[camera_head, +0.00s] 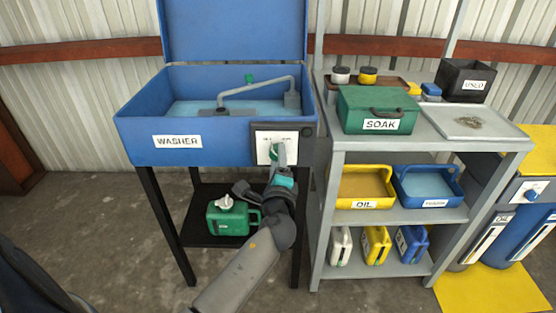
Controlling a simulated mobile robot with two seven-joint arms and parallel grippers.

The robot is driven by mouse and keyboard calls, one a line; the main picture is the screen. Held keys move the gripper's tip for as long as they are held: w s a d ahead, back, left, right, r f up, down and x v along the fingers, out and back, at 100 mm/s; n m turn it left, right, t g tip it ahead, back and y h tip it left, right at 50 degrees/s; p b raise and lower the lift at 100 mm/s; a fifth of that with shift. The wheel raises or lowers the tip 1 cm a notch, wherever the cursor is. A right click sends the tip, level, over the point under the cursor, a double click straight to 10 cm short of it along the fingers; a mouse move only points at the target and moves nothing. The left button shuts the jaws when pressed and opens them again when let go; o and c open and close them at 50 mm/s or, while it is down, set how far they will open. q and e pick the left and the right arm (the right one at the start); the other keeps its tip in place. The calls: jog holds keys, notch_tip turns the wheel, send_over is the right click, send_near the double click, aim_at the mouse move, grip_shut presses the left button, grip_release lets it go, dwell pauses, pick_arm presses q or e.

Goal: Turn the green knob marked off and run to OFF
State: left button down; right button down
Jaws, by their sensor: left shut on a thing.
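The green knob (274,152) sits on a white control plate (262,143) on the front right of the blue washer (140,127). My left gripper (278,156) is at the plate, shut on the knob, and hides part of it. The plate's small lettering is too small to read, so I cannot tell which mark the knob points to. My right gripper is not in view.
A green jug (228,221) stands on the black shelf under the washer. To the right, a grey shelf rack (480,143) holds a green SOAK box (378,111), a yellow OIL tray (364,184) and a blue tray (428,188). Grey floor lies open at left.

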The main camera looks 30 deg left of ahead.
pick_arm(q)
jog(key=shift+c, duration=1.7)
grip_release()
jog(key=p+v, duration=0.1)
jog(key=v, duration=1.4)
jog(key=shift+s, duration=0.2)
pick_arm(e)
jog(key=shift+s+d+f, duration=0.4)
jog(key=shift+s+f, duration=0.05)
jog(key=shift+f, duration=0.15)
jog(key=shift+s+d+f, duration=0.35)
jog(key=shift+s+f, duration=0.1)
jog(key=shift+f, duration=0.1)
